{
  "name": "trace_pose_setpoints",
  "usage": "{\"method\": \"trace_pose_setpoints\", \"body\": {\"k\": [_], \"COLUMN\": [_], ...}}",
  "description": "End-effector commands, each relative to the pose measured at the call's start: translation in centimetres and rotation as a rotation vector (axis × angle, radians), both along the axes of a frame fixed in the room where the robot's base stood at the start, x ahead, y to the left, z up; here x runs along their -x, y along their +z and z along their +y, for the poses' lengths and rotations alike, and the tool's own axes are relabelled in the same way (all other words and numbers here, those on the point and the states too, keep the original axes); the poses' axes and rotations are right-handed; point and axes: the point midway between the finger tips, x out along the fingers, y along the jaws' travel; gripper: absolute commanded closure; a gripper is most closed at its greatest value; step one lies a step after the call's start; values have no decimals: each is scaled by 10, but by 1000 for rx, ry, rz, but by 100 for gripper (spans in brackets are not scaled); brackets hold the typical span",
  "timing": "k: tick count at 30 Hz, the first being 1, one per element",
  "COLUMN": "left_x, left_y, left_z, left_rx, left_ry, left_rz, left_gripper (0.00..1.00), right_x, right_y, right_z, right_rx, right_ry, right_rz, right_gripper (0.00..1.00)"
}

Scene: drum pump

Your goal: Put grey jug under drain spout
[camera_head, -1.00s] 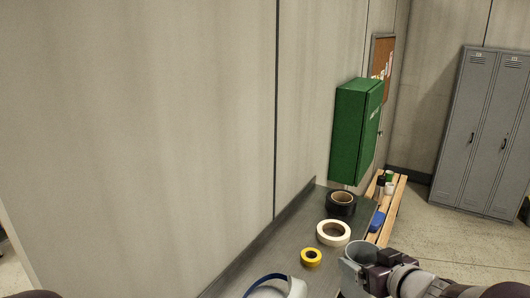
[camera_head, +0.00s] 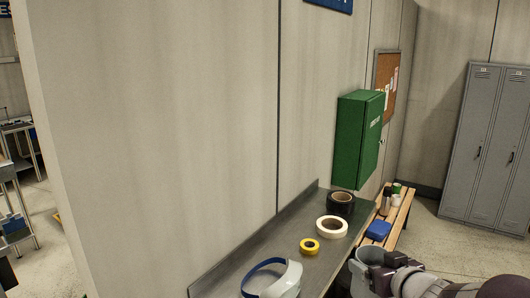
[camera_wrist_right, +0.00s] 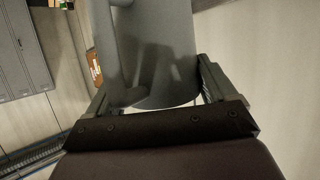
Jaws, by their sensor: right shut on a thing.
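The grey jug (camera_head: 370,256) is at the bottom right of the head view, its round open top showing. It fills the upper middle of the right wrist view (camera_wrist_right: 165,55), where its handle shows on the left. My right gripper (camera_head: 378,278) is shut on the jug, with a finger on each side of it in the wrist view (camera_wrist_right: 155,95). The jug is beside the right edge of the grey bench. The drain spout is not in view. My left gripper is not in view.
The grey bench (camera_head: 228,272) along the wall holds a face shield (camera_head: 284,284), a yellow tape roll (camera_head: 309,246), a cream roll (camera_head: 331,227) and a black roll (camera_head: 341,203). A green cabinet (camera_head: 355,140) hangs above. A wooden bench (camera_head: 403,212) and lockers (camera_head: 485,150) stand behind.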

Motion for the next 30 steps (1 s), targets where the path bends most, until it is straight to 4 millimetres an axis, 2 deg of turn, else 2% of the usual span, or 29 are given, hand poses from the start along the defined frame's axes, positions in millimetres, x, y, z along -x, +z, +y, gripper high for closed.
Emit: {"method": "trace_pose_setpoints", "body": {"k": [1, 5, 7, 11, 12, 15, 18, 21, 25, 30], "left_x": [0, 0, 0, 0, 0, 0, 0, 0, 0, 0], "left_y": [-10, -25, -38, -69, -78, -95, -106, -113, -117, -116], "left_z": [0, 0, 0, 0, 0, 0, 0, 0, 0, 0], "left_rx": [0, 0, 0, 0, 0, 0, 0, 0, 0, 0], "left_ry": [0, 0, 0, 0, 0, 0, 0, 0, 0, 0], "left_rz": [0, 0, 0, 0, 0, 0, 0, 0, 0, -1], "left_gripper": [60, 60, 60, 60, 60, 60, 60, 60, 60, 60], "right_x": [-3, -9, -12, -8, -5, 7, 19, 26, 26, 48], "right_y": [-19, -61, -98, -194, -224, -288, -332, -358, -365, -393], "right_z": [0, -2, -3, 1, 3, 13, 26, 38, 47, 48], "right_rx": [-3, -2, -3, 1, 2, 4, 4, 3, 2, 1], "right_ry": [-18, -76, -117, -200, -220, -244, -228, -199, -180, -176], "right_rz": [5, 7, 12, 19, 18, 15, 12, 5, -2, 4], "right_gripper": [72, 73, 73, 73, 73, 73, 73, 73, 73, 73]}}
